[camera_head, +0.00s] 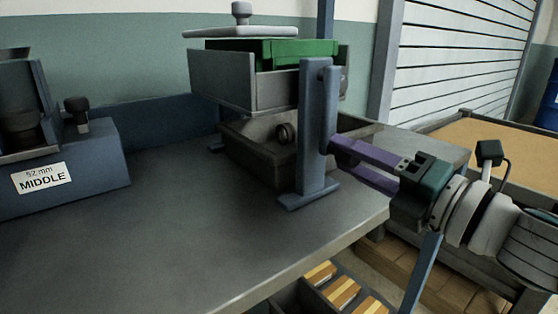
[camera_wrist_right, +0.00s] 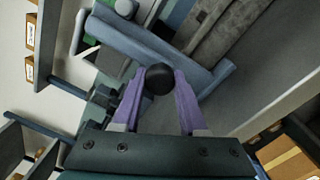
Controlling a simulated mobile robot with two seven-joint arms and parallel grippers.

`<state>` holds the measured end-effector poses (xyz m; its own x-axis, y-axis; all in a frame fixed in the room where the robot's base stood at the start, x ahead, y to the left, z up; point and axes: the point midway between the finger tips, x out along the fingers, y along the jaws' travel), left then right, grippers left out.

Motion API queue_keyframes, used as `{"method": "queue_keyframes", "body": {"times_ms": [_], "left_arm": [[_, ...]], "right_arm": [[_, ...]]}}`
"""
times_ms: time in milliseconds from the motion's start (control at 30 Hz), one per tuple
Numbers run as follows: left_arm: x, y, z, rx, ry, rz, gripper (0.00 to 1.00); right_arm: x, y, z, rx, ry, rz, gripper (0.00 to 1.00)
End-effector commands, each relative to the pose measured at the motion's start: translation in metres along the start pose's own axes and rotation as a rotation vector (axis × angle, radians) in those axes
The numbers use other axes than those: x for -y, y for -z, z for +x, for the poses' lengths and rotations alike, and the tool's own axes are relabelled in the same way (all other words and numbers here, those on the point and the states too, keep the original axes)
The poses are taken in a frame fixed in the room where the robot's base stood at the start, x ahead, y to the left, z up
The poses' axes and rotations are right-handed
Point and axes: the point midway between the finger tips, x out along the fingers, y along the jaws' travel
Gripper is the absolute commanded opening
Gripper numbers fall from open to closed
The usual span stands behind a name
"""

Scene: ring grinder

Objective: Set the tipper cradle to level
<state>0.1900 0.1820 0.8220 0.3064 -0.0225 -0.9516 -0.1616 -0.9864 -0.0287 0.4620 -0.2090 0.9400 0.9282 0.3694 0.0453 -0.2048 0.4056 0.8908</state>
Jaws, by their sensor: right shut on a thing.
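The tipper cradle is a grey open box (camera_head: 220,80) with a green block (camera_head: 270,50) in its top, held up by a blue post (camera_head: 316,130) at the table's right side. It looks close to level; a slight tilt is hard to tell. My right gripper (camera_head: 336,152) has purple fingers and reaches in from the right, beside the post. In the right wrist view it is shut on a dark round knob (camera_wrist_right: 160,79) in front of the blue frame. The knob is hidden in the head view. My left gripper is not in view.
Below the cradle an open grey tray (camera_head: 240,155) holds a dark ring (camera_head: 285,133). A blue machine labelled MIDDLE (camera_head: 90,160) stands left. The table's middle (camera_head: 190,230) is clear.

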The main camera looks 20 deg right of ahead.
Motion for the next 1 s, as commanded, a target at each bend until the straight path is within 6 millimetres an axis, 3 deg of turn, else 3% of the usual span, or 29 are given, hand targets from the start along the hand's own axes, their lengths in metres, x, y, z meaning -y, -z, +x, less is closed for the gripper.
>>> {"method": "queue_keyframes", "body": {"times_ms": [500, 533, 767, 1000], "left_arm": [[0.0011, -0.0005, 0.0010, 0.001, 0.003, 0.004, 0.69], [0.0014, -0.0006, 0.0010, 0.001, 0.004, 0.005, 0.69], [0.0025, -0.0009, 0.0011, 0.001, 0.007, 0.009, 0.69], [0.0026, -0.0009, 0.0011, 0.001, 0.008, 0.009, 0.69]], "right_arm": [[-0.0014, -0.0032, 0.0004, 0.000, -0.005, -0.023, 0.00], [-0.0014, -0.0032, 0.0004, 0.000, -0.005, -0.023, 0.45], [-0.0006, -0.0023, 0.0002, -0.001, -0.003, -0.020, 0.70], [-0.0001, -0.0017, -0.0004, -0.001, -0.002, -0.018, 0.70]]}}
